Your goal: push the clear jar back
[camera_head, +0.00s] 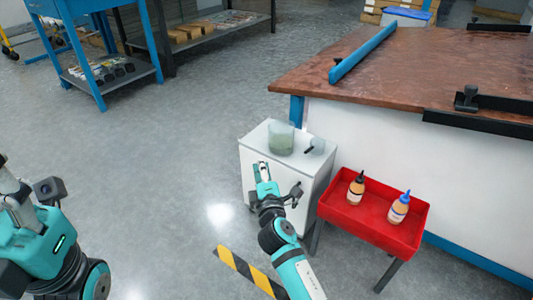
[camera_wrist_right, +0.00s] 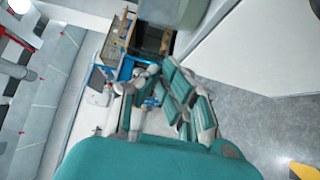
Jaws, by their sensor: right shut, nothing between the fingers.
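The clear jar (camera_head: 281,137), see-through with a greenish tint, stands upright on top of the white cabinet (camera_head: 258,140), toward its back left. My right gripper (camera_head: 262,168) is shut and empty at the cabinet's front edge, in front of the jar and apart from it in the picture.
A small white item with a black part (camera_head: 314,146) lies right of the jar on the cabinet. A red tray (camera_head: 342,205) with two bottles stands to the right. A brown-topped table (camera_head: 420,65) is behind. Open grey floor (camera_head: 170,170) lies to the left.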

